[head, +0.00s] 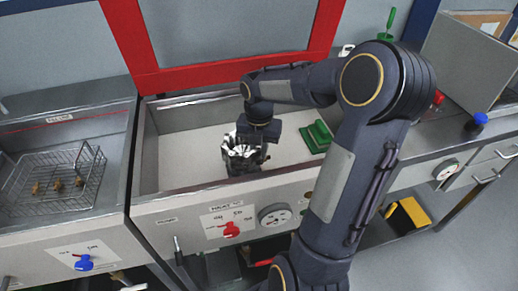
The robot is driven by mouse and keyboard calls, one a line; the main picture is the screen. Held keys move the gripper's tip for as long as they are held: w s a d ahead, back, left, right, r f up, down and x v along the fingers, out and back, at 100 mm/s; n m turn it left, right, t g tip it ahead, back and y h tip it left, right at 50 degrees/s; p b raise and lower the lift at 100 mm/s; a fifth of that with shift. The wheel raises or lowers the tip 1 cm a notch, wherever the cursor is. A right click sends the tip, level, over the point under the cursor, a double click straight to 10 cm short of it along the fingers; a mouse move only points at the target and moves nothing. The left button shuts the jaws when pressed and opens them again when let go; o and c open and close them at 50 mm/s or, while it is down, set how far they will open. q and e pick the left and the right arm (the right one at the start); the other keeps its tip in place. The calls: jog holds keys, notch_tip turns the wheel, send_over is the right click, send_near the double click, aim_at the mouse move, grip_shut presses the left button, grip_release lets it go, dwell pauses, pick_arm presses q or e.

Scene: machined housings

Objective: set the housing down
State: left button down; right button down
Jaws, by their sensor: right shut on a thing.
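My right gripper (246,160) is low in the middle basin (175,150), close to its front wall. It is shut on a shiny metal housing (231,151), which shows beside and between the dark jaws. My gripper hides part of the housing. I cannot tell whether its underside touches the basin floor. My right arm comes down over the basin from the right. My left gripper is not in view.
A wire basket (50,185) with several small brass-coloured parts stands in the left basin. The basin's left floor is clear. A red frame (220,78) rises behind it.

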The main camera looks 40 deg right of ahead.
jog(key=c, duration=1.3)
grip_release()
jog(key=shift+f, duration=0.1)
jog(key=shift+c, duration=0.2)
